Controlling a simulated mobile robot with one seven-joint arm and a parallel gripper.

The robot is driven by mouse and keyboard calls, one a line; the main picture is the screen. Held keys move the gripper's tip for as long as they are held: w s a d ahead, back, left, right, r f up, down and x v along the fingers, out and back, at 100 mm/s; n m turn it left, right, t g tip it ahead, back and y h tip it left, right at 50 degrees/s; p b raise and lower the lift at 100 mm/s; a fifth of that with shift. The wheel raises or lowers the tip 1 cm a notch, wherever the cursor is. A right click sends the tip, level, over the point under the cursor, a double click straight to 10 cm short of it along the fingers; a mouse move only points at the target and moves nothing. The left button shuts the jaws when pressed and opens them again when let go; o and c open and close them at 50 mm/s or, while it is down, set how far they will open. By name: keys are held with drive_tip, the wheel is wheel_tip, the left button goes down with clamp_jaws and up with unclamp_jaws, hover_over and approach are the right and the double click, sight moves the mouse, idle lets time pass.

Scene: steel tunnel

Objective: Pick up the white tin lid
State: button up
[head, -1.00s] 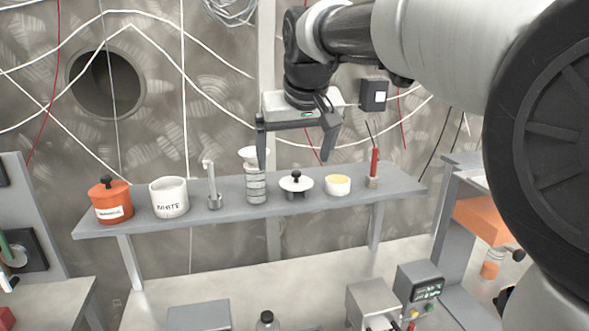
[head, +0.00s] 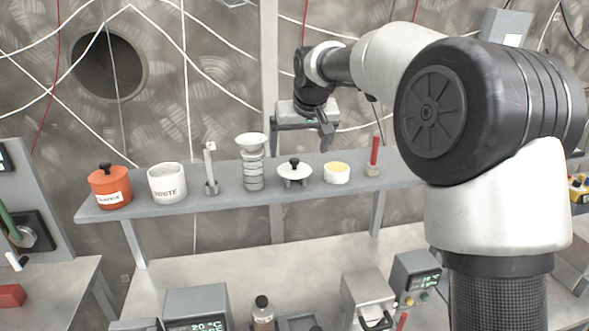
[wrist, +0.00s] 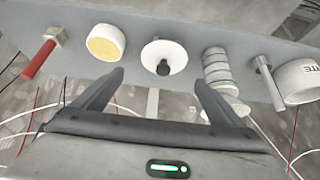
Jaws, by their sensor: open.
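The white tin lid (head: 283,172) is round and shallow with a black knob, and it sits on a small grey footed support on the grey shelf. In the wrist view the lid (wrist: 150,53) lies just beyond the fingertips, roughly centred between them, with its knob towards me. My gripper (head: 299,150) is open and empty, above and behind the lid in the head view. Its two fingers also show in the wrist view (wrist: 159,78), spread apart and not touching the lid.
On the shelf (head: 225,200), a stack of grey rings under a white funnel-like top (head: 253,165) and a white cup with yellow contents (head: 337,173) flank the lid. Further along are a red-handled tool (head: 375,152), a metal post (head: 211,172), a white pot (head: 167,184) and an orange pot (head: 110,188).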

sight(294, 159)
drive_tip(key=shift+a+p+x, duration=0.15)
drive_tip(key=shift+p+x, duration=0.1)
drive_tip(key=shift+x, duration=1.4)
drive_tip(key=shift+a+p+x, duration=0.1)
drive_tip(key=shift+p+x, duration=0.15)
drive_tip(key=shift+x, duration=1.4)
drive_tip(key=shift+s, duration=0.15)
drive_tip(key=c, duration=1.1)
